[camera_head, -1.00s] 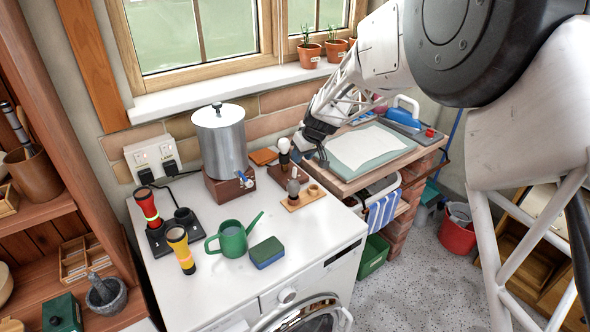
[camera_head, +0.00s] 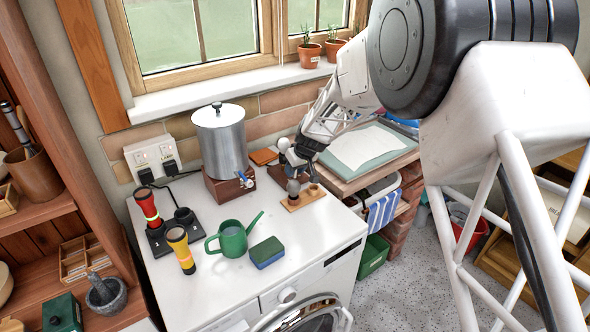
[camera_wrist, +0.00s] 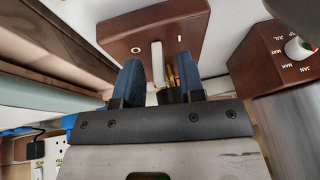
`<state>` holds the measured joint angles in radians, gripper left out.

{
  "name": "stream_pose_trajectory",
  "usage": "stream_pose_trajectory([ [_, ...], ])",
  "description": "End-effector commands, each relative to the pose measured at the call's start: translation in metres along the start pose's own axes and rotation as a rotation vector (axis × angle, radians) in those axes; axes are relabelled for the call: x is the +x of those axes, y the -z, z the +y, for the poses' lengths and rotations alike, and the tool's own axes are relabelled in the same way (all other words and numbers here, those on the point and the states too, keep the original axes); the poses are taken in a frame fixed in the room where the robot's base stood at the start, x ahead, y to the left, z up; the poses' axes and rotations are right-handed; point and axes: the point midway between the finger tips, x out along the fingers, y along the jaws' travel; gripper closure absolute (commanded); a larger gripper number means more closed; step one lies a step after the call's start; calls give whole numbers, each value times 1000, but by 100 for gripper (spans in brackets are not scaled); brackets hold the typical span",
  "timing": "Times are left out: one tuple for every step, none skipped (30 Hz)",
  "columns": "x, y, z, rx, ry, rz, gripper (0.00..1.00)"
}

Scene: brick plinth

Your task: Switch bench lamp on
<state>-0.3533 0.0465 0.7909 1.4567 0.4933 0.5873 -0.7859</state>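The bench lamp (camera_head: 283,144) has a brown base and a pale bulb and stands on the white worktop behind the small wooden holder. My gripper covers much of it in the head view. In the wrist view the lamp's brown base (camera_wrist: 185,27) fills the upper middle, with a white lever (camera_wrist: 157,58) and small pale marks on either side. My gripper (camera_wrist: 158,68) has its two blue fingers apart, with the lever showing in the gap between them. I cannot tell whether a finger touches it. In the head view my gripper (camera_head: 294,165) is low over the lamp base.
A metal urn (camera_head: 220,140) on a brown block stands left of the lamp. The wooden holder (camera_head: 303,197) is just in front. A green watering can (camera_head: 232,240), a sponge (camera_head: 267,252) and two torches stand further forward. The worktop's front right is clear.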

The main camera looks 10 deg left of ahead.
Motion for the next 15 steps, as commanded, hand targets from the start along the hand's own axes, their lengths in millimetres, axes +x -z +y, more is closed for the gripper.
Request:
stream_pose_trajectory([
  [0,0,0,0,0,0,64],
  [0,0,0,0,0,0,64],
  [0,0,0,0,0,0,64],
  [0,0,0,0,0,0,64],
  [0,0,0,0,0,0,64],
  [0,0,0,0,0,0,64],
  [0,0,0,0,0,0,68],
  [0,0,0,0,0,0,73],
  [0,0,0,0,0,0,79],
  [0,0,0,0,0,0,84],
  [0,0,0,0,0,0,88],
  [0,0,0,0,0,0,94],
  [0,0,0,0,0,0,99],
  [0,0,0,0,0,0,100],
  [0,0,0,0,0,0,100],
])
